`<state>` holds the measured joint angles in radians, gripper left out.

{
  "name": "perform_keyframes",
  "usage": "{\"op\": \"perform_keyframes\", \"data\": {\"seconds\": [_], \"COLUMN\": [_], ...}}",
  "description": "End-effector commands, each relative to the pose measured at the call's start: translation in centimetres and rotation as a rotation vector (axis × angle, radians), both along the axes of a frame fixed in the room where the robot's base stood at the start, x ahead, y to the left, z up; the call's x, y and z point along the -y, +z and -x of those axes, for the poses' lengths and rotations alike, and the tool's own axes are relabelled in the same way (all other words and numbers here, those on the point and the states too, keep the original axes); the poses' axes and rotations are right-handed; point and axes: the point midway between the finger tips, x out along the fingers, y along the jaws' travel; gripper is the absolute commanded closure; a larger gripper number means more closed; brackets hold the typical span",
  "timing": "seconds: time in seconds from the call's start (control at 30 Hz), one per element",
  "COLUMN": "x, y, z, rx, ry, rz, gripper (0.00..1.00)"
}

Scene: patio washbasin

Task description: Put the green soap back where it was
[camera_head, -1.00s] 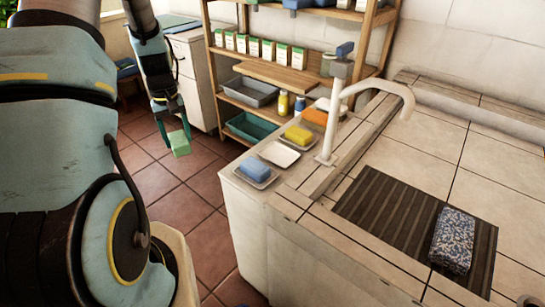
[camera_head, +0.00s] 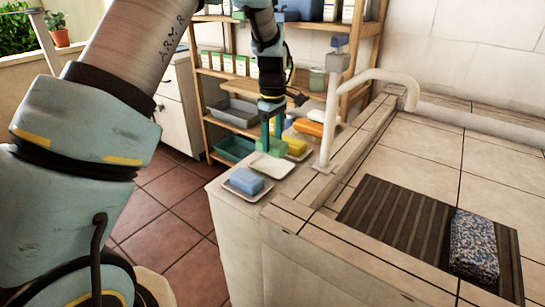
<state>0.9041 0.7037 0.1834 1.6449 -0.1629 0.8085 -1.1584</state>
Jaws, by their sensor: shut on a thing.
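The green soap (camera_head: 268,147) is between the fingers of my gripper (camera_head: 271,138), which points straight down and is shut on it. The green soap appears just behind the empty white dish (camera_head: 272,168), overlapping its far edge in the picture. I cannot tell whether it touches anything below. The empty dish sits on the counter ledge between the dish with the blue soap (camera_head: 246,180) and the dish with the yellow soap (camera_head: 295,146). My gripper and the green soap hide part of the yellow soap's dish.
An orange soap (camera_head: 309,127) lies behind the yellow one. The white tap (camera_head: 330,115) stands close to the right of the dishes. Wooden shelves (camera_head: 220,75) with boxes and bins stand behind. A speckled block (camera_head: 473,245) lies on the dark slatted mat (camera_head: 390,215).

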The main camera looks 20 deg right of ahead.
Motion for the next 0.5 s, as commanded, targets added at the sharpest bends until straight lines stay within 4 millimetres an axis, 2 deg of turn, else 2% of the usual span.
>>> {"op": "perform_keyframes", "data": {"seconds": [0.5], "x": [0.0], "y": [-5.2], "z": [0.0], "rx": [0.000], "ry": [-0.001], "rz": [0.001], "gripper": [1.00]}}
